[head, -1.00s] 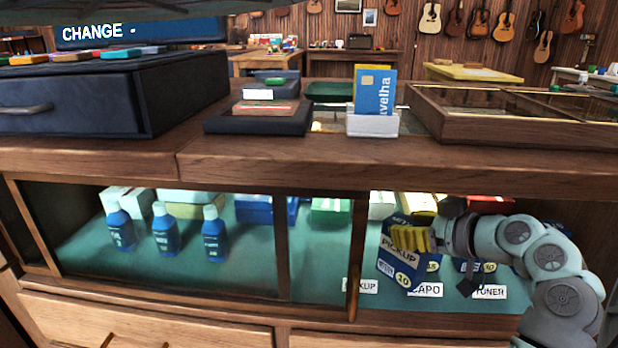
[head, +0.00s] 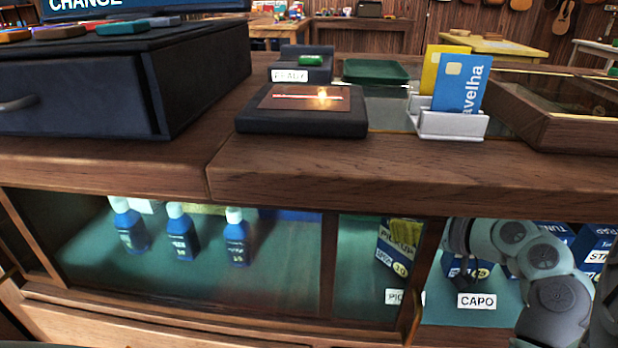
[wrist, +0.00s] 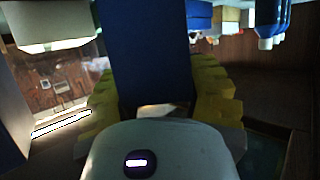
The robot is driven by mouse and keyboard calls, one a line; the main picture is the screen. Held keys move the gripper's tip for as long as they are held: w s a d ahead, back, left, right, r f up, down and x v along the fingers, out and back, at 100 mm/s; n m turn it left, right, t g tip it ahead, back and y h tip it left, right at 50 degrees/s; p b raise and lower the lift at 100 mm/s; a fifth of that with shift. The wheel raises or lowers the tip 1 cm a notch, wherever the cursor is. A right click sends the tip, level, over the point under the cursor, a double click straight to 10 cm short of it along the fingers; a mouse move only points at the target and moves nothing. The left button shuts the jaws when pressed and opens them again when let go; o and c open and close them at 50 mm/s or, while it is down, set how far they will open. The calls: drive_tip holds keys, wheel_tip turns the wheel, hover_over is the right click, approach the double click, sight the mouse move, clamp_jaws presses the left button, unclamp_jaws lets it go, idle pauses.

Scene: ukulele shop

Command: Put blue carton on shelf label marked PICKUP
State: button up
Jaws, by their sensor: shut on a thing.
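The blue carton (head: 391,257), marked PICKUP, is inside the lit cabinet, seen behind the glass beside a wooden door upright. It is slightly tilted. The white shelf label (head: 394,296), its first letters PIC readable, lies just below and in front of it, partly covered by the upright. My gripper (head: 405,231), with yellow fingers, is shut on the carton; the upright hides part of the wrist. In the wrist view the carton (wrist: 150,50) stands between the two yellow fingers. I cannot tell whether the carton touches the shelf.
A CAPO label (head: 477,300) lies to the right, with other blue cartons (head: 597,243) behind my arm. Several blue bottles (head: 182,235) stand to the left. The wooden upright (head: 425,265) is close to my wrist. The counter (head: 300,180) overhangs the cabinet.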

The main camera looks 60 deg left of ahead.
drive_tip(key=shift+d, duration=0.15)
drive_tip(key=shift+s+f, duration=0.1)
drive_tip(key=shift+f, duration=0.1)
drive_tip(key=o, duration=1.2)
drive_tip(key=shift+r, duration=0.1)
drive_tip(key=shift+o, duration=0.2)
drive_tip(key=shift+r, duration=0.15)
drive_tip(key=shift+d+r, duration=0.1)
drive_tip(key=shift+d, duration=0.05)
drive_tip(key=p+v, duration=0.1)
drive_tip(key=v, duration=1)
drive_tip(key=shift+d+r+p, duration=0.15)
drive_tip(key=shift+d+p, duration=0.15)
drive_tip(key=shift+p, duration=0.1)
